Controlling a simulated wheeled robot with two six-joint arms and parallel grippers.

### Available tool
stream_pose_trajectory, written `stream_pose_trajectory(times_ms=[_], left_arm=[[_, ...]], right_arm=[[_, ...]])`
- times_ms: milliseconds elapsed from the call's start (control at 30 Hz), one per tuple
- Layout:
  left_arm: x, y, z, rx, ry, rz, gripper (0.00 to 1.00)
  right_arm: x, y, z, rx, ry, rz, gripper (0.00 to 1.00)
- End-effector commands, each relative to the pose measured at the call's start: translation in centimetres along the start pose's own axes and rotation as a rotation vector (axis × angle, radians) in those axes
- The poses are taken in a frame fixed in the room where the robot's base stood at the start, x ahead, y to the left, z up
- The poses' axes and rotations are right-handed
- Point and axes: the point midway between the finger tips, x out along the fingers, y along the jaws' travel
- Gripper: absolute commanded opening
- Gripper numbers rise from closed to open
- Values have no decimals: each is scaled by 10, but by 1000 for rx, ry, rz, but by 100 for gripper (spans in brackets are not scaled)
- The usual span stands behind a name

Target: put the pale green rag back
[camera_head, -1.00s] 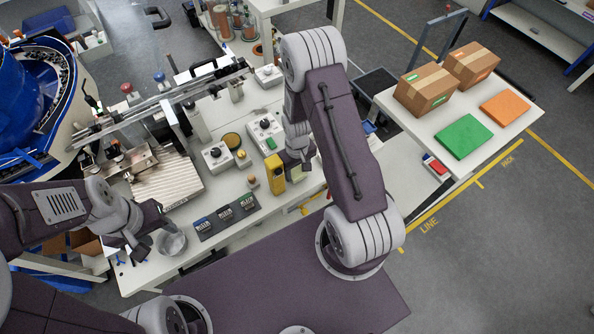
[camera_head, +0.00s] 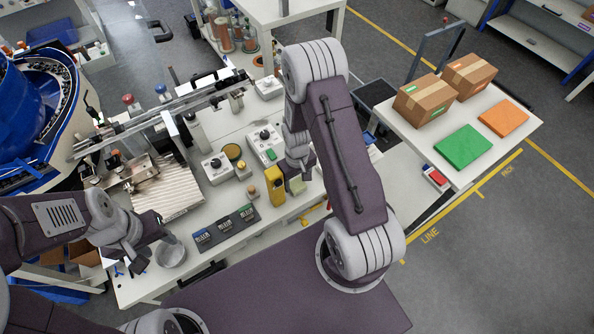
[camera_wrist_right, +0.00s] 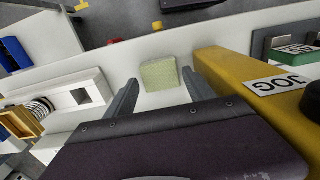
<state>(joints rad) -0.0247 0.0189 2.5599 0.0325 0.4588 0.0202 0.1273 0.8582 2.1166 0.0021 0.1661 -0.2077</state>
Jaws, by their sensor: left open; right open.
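The pale green rag (camera_head: 297,186) is a small folded square on the white bench, right of a yellow box. In the right wrist view the rag (camera_wrist_right: 159,73) lies just past the fingertips, between their lines. My right gripper (camera_wrist_right: 160,88) is open, and no rag shows held between its fingers. In the head view my right gripper (camera_head: 298,172) is right above the rag and partly hides it. My left gripper (camera_head: 138,262) is open beside a metal bowl (camera_head: 171,253) at the bench's front left.
The yellow box (camera_head: 275,186) with a JOG label stands close beside my right gripper. A dark panel (camera_head: 225,228) with several displays lies to its left. Control boxes (camera_head: 217,167) stand behind. A side table (camera_head: 470,180) at right holds cartons and green and orange pads.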

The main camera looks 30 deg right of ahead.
Motion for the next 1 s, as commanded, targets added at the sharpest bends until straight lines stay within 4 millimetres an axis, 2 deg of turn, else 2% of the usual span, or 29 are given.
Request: stream_pose_trajectory(times_ms=[300, 500, 700, 1000], left_arm=[[1, 0, 0, 0, 0, 0, 47], [1, 0, 0, 0, 0, 0, 47], [1, 0, 0, 0, 0, 0, 47], [1, 0, 0, 0, 0, 0, 47]], right_arm=[[-64, 0, -1, 0, 4, 1, 63], [-93, 0, 0, 0, 3, 1, 63], [-104, 0, 0, 0, 0, 0, 63], [-104, 0, 0, 0, -1, 0, 63]])
